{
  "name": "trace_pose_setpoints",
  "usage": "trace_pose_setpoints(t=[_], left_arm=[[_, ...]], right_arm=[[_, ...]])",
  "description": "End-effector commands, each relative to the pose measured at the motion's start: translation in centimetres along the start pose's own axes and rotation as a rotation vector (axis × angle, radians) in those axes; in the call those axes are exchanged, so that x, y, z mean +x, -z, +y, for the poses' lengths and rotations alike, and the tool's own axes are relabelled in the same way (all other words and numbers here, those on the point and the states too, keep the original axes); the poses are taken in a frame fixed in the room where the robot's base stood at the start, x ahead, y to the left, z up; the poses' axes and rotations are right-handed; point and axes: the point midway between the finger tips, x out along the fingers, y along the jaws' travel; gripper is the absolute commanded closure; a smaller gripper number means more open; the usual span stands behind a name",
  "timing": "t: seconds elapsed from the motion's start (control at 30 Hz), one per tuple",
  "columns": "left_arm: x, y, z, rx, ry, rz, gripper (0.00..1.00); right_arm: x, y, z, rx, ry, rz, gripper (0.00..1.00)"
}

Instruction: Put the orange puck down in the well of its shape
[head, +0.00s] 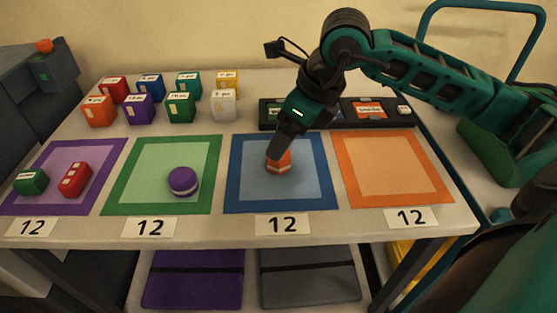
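The orange puck (279,166), with a pale band, is in the blue-framed square (232,180) of the table. My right gripper (280,157) comes down over it from above, its fingers overlapping the puck's upper part. The fingers are seen edge-on, so I cannot tell whether they are closed on it or whether the puck touches the table. A long black tray (378,124) lies at the back right, partly hidden behind my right arm. The shapes of any wells in it are not clear. My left gripper is not in view.
A purple puck (183,181) lies in the green-framed square. A green block (31,181) and a red block (75,180) lie in the purple-framed square. The orange-framed square (390,168) is empty. Several labelled cubes (138,108) stand at the back left.

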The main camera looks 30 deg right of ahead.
Motion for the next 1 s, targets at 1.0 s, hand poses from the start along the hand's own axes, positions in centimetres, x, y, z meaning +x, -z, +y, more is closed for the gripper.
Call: trace_pose_setpoints(t=[1.0], left_arm=[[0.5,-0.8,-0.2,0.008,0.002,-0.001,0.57]], right_arm=[[5.2,-0.3,-0.2,0.0,-0.001,0.0,0.54]])
